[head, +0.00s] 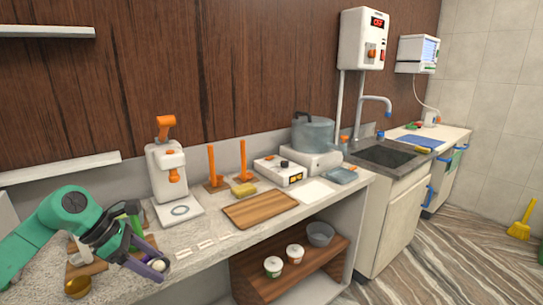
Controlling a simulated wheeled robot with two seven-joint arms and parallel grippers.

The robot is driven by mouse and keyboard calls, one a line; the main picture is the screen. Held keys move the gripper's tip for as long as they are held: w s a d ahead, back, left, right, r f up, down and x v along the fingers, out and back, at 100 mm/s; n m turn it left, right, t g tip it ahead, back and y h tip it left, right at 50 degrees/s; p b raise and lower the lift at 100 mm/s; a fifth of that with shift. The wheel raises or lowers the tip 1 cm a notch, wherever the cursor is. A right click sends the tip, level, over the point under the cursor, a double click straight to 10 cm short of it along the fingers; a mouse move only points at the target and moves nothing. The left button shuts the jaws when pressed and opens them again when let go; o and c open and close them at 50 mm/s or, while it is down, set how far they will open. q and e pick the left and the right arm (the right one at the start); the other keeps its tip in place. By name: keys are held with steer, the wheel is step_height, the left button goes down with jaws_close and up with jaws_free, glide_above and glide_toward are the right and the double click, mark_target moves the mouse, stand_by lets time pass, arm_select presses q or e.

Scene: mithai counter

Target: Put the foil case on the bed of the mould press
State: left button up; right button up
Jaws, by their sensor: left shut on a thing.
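The mould press (166,172) is a white machine with an orange knob on top, standing on the counter against the wall. Its flat white bed (192,216) faces the front and bears a grey ring mark with nothing on it. My left gripper (154,265) is shut on a small pale round thing, which looks like the foil case (158,265). The fingers partly hide the case. My right gripper is not in view.
A wooden board (260,208) lies right of the press, with two orange upright handles (243,160) and a yellow block (244,189) behind it. A steel pot (313,132) stands farther right. A gold bowl (77,288) is at lower left. Small white strips (206,244) lie before the press.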

arm_select(q)
steer(key=s+d+f+m+g+y, duration=0.3)
steer(key=f+m, duration=0.5)
steer(key=m, duration=0.3)
steer(key=s+d+f+m+g+y, duration=0.3)
steer(key=s+d+f+m+g, duration=0.3)
steer(key=s+m, duration=0.4)
step_height(320, 180, down, 2)
steer(key=shift+s+d+f+m, duration=0.2)
steer(key=shift+d+m, duration=0.25)
steer(key=shift+m, duration=0.55)
